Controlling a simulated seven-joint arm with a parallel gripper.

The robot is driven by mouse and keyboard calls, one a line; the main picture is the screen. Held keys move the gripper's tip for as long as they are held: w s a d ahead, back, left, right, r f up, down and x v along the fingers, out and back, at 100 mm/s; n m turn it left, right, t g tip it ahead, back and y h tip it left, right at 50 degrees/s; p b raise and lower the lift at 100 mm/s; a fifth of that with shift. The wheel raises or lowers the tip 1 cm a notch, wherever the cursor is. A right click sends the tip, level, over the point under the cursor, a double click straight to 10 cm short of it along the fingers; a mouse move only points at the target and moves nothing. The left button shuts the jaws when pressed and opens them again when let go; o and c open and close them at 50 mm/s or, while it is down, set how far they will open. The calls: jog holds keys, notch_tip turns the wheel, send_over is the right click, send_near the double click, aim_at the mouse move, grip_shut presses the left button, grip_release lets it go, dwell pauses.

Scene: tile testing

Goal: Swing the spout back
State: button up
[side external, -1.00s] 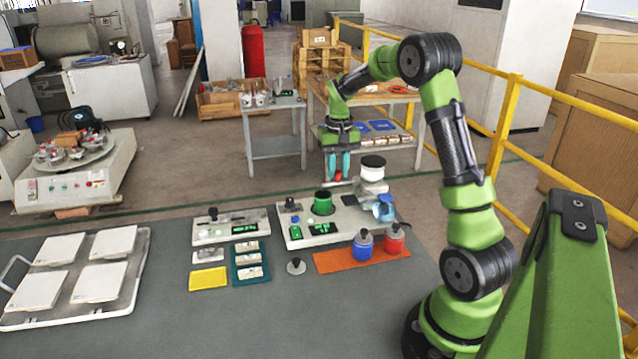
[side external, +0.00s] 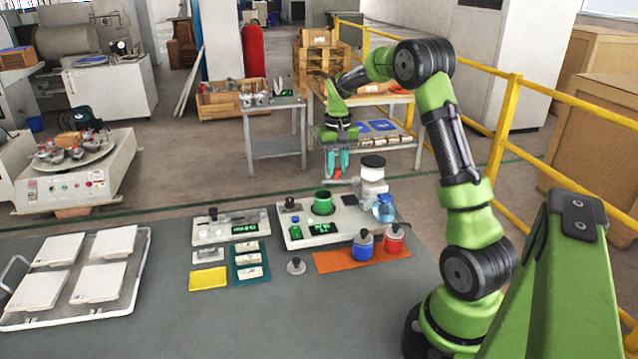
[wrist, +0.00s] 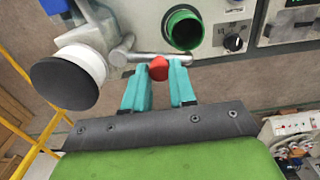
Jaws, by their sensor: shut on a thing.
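The white dispenser (side external: 370,186) with a black lid (side external: 372,161) stands at the back right of the grey unit. Its metal spout (wrist: 165,59) runs sideways toward the green cup (wrist: 183,28) in the wrist view. A red knob (wrist: 158,68) sits by the spout. My gripper (side external: 337,176) is behind the unit, pointing down, with its teal fingers shut on the red knob. In the wrist view my gripper (wrist: 161,87) has one finger on each side of the knob. The green cup also shows in the side view (side external: 323,203), in front of the spout.
A blue jar (side external: 362,246) and a red jar (side external: 393,240) stand on an orange mat (side external: 330,262) in front. White tiles (side external: 104,242) lie on a rack at left. Yellow railing (side external: 497,150) runs behind my arm.

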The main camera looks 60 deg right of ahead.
jog(key=shift+w+d, duration=0.25)
jog(key=shift+d, duration=1.4)
jog(key=shift+s+d, duration=0.1)
jog(key=shift+d, duration=0.4)
